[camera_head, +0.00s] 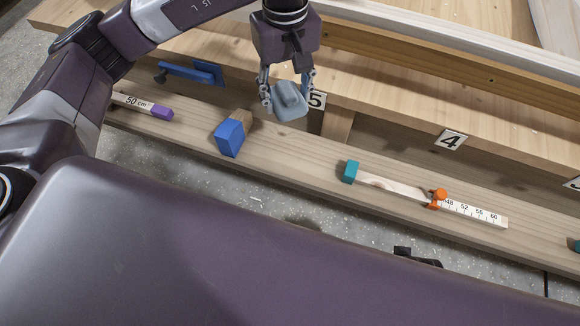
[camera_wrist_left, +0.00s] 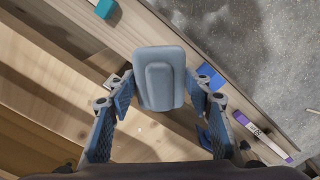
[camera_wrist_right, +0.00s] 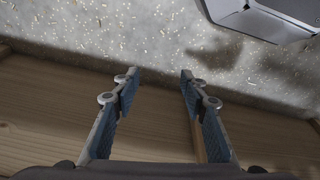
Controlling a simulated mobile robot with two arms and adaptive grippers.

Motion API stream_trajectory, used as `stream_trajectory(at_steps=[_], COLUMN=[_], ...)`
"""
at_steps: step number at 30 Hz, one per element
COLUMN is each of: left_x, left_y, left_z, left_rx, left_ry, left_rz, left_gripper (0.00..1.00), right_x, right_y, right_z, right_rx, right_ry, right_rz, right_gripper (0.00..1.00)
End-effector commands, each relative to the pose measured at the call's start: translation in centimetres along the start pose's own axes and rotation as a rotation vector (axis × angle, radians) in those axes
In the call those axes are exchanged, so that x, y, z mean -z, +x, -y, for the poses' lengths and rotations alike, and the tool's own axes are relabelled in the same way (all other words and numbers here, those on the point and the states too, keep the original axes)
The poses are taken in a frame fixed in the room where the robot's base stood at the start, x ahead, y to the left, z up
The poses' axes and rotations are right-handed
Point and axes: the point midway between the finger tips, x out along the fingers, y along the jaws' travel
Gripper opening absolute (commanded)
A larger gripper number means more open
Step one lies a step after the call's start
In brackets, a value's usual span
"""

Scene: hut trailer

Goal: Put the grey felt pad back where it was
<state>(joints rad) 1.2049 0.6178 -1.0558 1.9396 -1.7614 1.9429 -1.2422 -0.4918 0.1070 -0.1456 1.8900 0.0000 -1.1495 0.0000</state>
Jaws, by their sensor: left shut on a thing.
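The grey felt pad (camera_head: 289,105) is a pale blue-grey block with a raised ridge along its face. My left gripper (camera_head: 286,88) is shut on it and holds it above the long board, in front of the number 5 label (camera_head: 317,100). In the left wrist view the pad (camera_wrist_left: 159,78) sits between the two fingertips, its ridged face towards the camera. My right gripper (camera_wrist_right: 157,86) shows only in the right wrist view. It is open and empty, over a wooden board and the speckled floor.
On the long board (camera_head: 300,160) lie a blue-faced wooden block (camera_head: 229,138), a purple-ended 50 cm stick (camera_head: 160,112) and a teal-ended ruler with an orange slider (camera_head: 436,199). A blue tool (camera_head: 190,72) is behind. A number 4 label (camera_head: 450,140) is to the right.

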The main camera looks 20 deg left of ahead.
Motion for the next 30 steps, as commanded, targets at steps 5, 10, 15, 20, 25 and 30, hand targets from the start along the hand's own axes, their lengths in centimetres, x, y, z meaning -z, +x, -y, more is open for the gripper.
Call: stream_trajectory(at_steps=[5,10,15,20,25,30], left_x=[0.0,0.0,-0.1,-0.1,-0.1,-0.1], left_y=[2.3,4.3,8.7,13.1,16.6,18.1], left_z=[-0.6,-0.6,-0.5,-0.5,-0.5,-0.6], left_rx=[0.001,0.006,0.007,0.007,0.005,0.002], left_ry=[-0.051,-0.063,-0.063,-0.063,-0.062,-0.061], left_rz=[0.003,0.007,0.008,0.008,0.006,0.004], left_gripper=[0.24,0.24,0.24,0.24,0.24,0.24], right_x=[0.5,0.9,1.4,1.8,2.0,2.0], right_y=[-0.2,-1.3,-3.1,-5.0,-6.8,-7.8], right_z=[-0.1,-0.2,-0.3,-0.3,-0.4,-0.5], right_rx=[-0.002,-0.003,-0.005,-0.007,-0.008,-0.009], right_ry=[0.002,0.003,0.004,0.006,0.007,0.007], right_rz=[-0.013,-0.020,-0.031,-0.041,-0.048,-0.052], right_gripper=[0.40,0.40,0.40,0.40,0.40,0.40])
